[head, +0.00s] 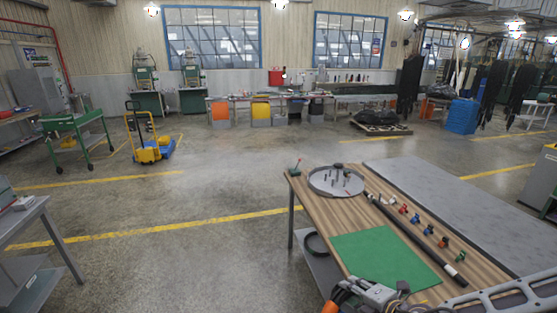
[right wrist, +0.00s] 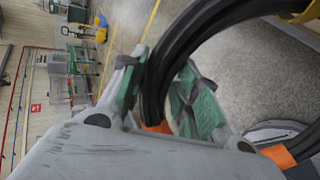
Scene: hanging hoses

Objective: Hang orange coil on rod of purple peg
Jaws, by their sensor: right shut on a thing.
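My right gripper (right wrist: 163,62), with green finger pads, is shut on a thick black hose coil (right wrist: 190,50) in the right wrist view. Orange bands (right wrist: 280,155) on the hose mark it as the orange coil. In the head view my right gripper (head: 378,293) is at the bottom edge, in front of the green mat, with an orange patch beside it. Several small coloured pegs stand in a row on the table; one looks blue (head: 415,218), but I cannot tell which is purple. Their rods are too small to make out. My left gripper is not in view.
A wooden table (head: 305,200) carries a green mat (head: 385,258), a round grey tray (head: 336,181) with small upright parts, and a long black bar (head: 410,235) beside the pegs. A black ring (head: 315,244) is at the table's left side. The mat is clear.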

